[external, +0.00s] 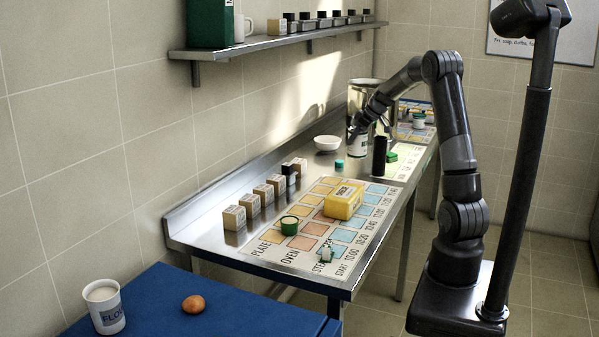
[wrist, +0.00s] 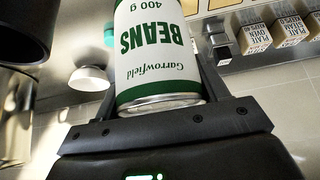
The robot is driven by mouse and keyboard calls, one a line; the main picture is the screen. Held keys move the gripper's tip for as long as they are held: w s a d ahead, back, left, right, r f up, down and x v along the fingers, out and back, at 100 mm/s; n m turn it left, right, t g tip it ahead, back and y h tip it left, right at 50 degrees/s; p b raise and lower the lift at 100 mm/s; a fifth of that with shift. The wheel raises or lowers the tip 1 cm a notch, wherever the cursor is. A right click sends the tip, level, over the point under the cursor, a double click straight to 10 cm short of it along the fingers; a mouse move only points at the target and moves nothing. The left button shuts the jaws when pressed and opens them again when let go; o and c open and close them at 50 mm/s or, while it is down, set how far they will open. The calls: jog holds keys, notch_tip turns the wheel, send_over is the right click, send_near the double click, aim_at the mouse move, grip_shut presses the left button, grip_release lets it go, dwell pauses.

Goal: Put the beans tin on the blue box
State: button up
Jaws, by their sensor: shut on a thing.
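The beans tin (wrist: 158,45), white with green bands and the word BEANS, fills the middle of the wrist view. My gripper (wrist: 160,85) is shut on it, one finger on each side. In the external view my gripper (external: 361,122) is over the far part of the steel counter, with the tin (external: 353,142) at its fingers, partly covered. The blue box (external: 235,285) is at the lower left in front of the counter, far from my gripper. A white flour cup (external: 107,308) and a brown egg (external: 193,304) stand on its flat top.
A steel stockpot (external: 366,94), white bowl (external: 327,143) and dark cylinder (external: 379,156) stand near my gripper. A yellow box (external: 343,200) and green-rimmed round tin (external: 295,219) sit on a printed chart. Wooden blocks (external: 234,218) line the wall. The blue top's right part is clear.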

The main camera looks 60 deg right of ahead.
jog(key=shift+s+d+r, duration=0.3)
jog(key=shift+s+r, duration=0.15)
jog(key=shift+s, duration=0.15)
jog(key=w+a+f+n+g+y, duration=0.15)
jog(key=w+a+n, duration=0.25)
jog(key=a, duration=1)
jog(key=w+a+n+g+y, duration=0.15)
jog(key=w+a+n, duration=0.3)
jog(key=a, duration=0.95)
jog(key=w+a+n+g+y, duration=0.15)
jog(key=w+a+n, duration=0.3)
jog(key=a, duration=0.95)
jog(key=s+a+f+n+g+y, duration=0.1)
jog(key=s+a+n+g, duration=0.4)
jog(key=a, duration=1.3)
jog(key=s+a+n+g, duration=0.1)
jog(key=s+a+n, duration=0.5)
jog(key=s+a, duration=0.85)
jog(key=shift+t, duration=0.25)
jog(key=shift+a+f, duration=1.85)
jog(key=shift+a, duration=0.6)
jog(key=shift+a+f, duration=1.85)
jog(key=shift+a, duration=0.55)
jog(key=shift+a+f, duration=1.85)
jog(key=shift+a, duration=0.6)
